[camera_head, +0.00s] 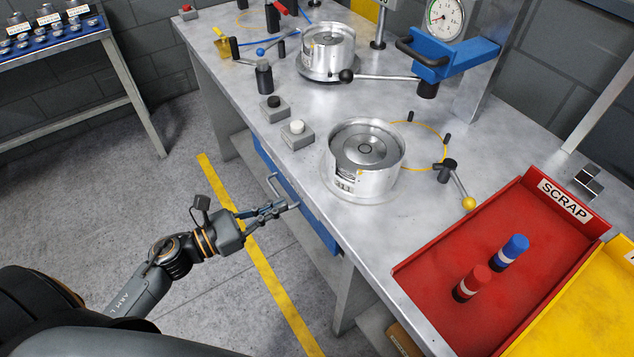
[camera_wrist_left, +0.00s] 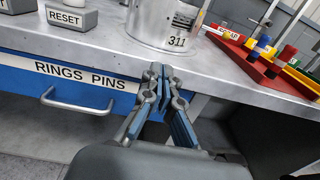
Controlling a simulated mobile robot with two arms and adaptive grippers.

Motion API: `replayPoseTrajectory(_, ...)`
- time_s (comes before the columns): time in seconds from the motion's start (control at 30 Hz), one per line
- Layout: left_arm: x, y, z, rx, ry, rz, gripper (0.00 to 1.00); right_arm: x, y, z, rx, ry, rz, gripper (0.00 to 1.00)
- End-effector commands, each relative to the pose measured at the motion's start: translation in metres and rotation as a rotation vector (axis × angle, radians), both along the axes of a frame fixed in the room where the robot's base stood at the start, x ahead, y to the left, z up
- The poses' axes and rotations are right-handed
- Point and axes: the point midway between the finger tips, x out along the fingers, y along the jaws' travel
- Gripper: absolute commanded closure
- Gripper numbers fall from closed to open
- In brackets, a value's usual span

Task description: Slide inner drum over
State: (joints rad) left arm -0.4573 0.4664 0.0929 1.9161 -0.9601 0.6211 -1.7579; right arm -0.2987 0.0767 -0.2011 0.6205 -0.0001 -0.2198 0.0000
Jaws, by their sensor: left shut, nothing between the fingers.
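A silver metal drum (camera_head: 364,158) with a round hub inside stands upright on the workbench. It also shows in the left wrist view (camera_wrist_left: 150,24), with the number 311 on its side and its top cut off. A second silver drum (camera_head: 328,50) stands farther back on the bench. I cannot tell from the pictures which one is the inner drum. My left gripper (camera_head: 288,207) is shut and empty, in front of the bench edge by the blue drawer, apart from the 311 drum. In the left wrist view its fingertips (camera_wrist_left: 160,70) are together below the drum. My right gripper is not in view.
The drawer (camera_wrist_left: 85,83), labelled RINGS PINS, has a handle (camera_wrist_left: 78,104) close to my left gripper. A red SCRAP tray (camera_head: 420,262) holds a red and a blue cylinder. Grey button boxes (camera_head: 297,135) and a yellow-knobbed lever (camera_head: 468,203) stand near the drum.

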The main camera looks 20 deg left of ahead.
Motion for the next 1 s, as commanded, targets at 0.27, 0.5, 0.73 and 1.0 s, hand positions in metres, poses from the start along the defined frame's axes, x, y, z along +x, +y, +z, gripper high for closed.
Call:
replayPoseTrajectory(0.27,0.049,-0.039,0.006,-0.005,-0.001,0.002,1.0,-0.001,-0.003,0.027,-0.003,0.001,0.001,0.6)
replayPoseTrajectory(0.5,0.077,-0.062,0.004,-0.006,0.001,0.002,1.0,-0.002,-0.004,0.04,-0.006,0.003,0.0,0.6)
replayPoseTrajectory(0.73,0.085,-0.069,0.001,-0.003,0.001,0.002,1.0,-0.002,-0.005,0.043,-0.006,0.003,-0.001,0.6)
replayPoseTrajectory(1.0,0.085,-0.07,0.0,-0.003,0.001,0.002,1.0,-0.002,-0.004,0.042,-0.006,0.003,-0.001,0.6)
